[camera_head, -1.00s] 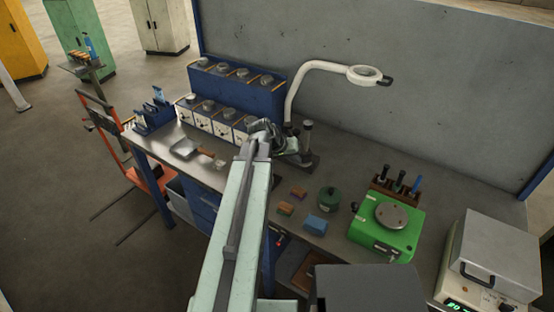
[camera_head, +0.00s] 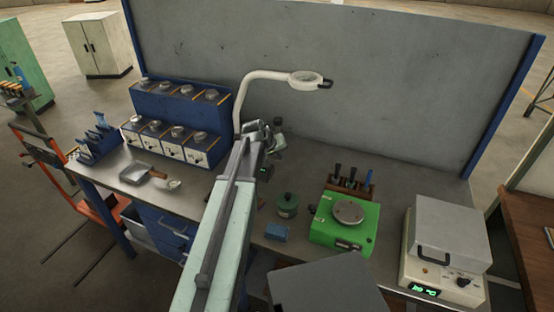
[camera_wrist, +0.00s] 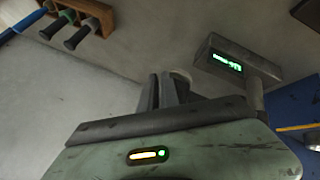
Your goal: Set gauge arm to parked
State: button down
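My gripper (camera_head: 262,132) is over the middle of the bench, at the end of my pale green arm, by the foot of the magnifier lamp. In the wrist view its dark fingers (camera_wrist: 165,92) show close together; whether a gap remains is unclear. A grey box with a green digital readout (camera_wrist: 225,60) on a post stands just right of the fingers. It also shows as a small dark readout (camera_head: 264,173) beside my arm in the head view. I cannot clearly make out a gauge arm; my arm and gripper hide part of this spot.
A white magnifier lamp (camera_head: 303,78) arches above. A green device with a round plate (camera_head: 330,232), a wooden tool rack (camera_head: 368,188) and a grey-lidded unit (camera_head: 440,275) stand right. A green pot (camera_head: 287,206) and blue box (camera_head: 276,232) are near.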

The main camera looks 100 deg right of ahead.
jog(key=shift+s+d+r, duration=0.1)
jog(key=shift+d+r, duration=0.05)
jog(key=shift+d, duration=0.15)
dwell(0.4)
jog(key=w+a+r+p, duration=0.2)
jog(key=a+r+p, duration=0.5)
jog(key=a, duration=0.3)
jog(key=shift+r+p, duration=0.4)
jog(key=shift+p, duration=0.25)
jog(key=shift+d, duration=0.1)
